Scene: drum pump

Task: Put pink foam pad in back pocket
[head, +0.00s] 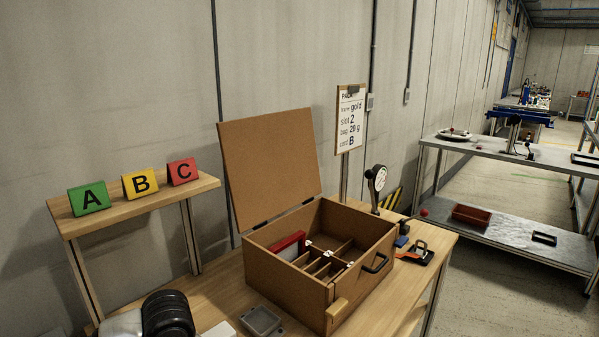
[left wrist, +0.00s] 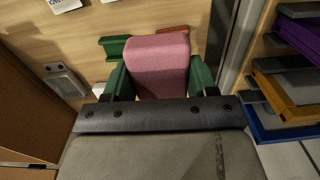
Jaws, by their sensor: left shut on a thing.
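In the left wrist view my left gripper (left wrist: 158,76) is shut on the pink foam pad (left wrist: 158,50), which sits between its green fingers above a wooden table. The pad and the gripper's fingers do not show in the head view. In the head view a brown case (head: 288,287) stands on the table with its lid (head: 268,165) raised. Inside it are several divided compartments and a red and white item (head: 290,245). Which compartment is the back pocket I cannot tell. My right gripper is in neither view.
A grey dish-like item (head: 261,320) lies in front of the case. A shelf (head: 135,208) with A, B and C signs stands left. A gauge on a stand (head: 376,180) and an instruction card (head: 350,118) stand behind. Coloured trays (left wrist: 290,90) show right in the wrist view.

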